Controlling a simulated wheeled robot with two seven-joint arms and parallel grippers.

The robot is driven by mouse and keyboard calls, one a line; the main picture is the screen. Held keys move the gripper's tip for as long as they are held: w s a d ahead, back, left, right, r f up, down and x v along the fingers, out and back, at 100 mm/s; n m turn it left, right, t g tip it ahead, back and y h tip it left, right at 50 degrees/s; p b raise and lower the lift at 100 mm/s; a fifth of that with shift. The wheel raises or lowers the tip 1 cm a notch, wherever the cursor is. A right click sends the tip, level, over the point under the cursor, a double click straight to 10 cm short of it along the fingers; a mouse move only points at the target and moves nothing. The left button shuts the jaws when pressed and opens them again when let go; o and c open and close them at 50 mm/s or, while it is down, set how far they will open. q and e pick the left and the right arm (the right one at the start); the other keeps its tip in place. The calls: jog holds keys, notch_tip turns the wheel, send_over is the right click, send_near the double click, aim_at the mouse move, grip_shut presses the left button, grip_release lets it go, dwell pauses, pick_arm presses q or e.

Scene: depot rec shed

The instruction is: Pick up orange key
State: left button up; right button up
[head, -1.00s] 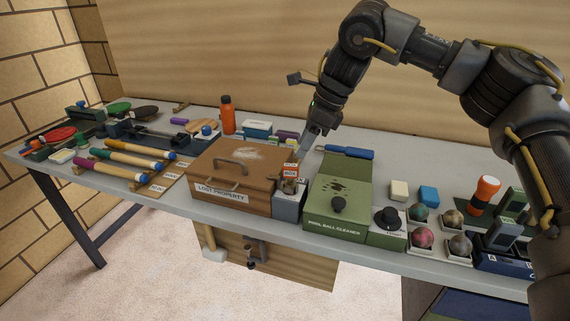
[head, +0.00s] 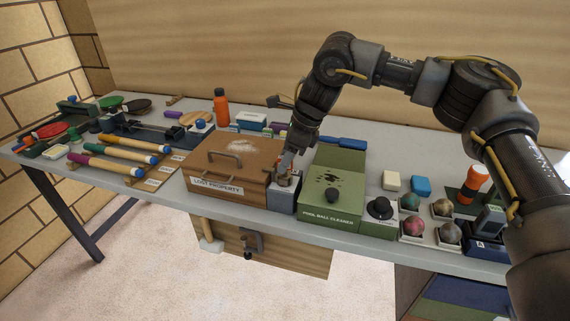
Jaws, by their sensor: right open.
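My right gripper (head: 284,175) is open and points down at the top of a small grey box (head: 282,199). This box stands between the brown lost property box (head: 228,190) and the green pool ball cleaner (head: 328,206). The orange key cannot be made out clearly now. The gripper covers the top of the grey box, where an orange-red tag with lettering showed earlier. Whether the fingers touch anything there is too small to tell. My left gripper is not in view.
The brown box's handle (head: 225,158) rises close left of my right gripper. An orange bottle (head: 221,107) stands behind. Paddles and coloured markers (head: 105,166) lie left; several balls (head: 411,226) sit in holders right. The table's front edge is near.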

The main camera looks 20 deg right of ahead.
jog(key=x, duration=0.2)
jog(key=shift+w+a+f, duration=0.1)
jog(key=shift+w+f, duration=0.05)
jog(key=shift+f, duration=0.05)
grip_shut()
jog(key=shift+r, duration=0.1)
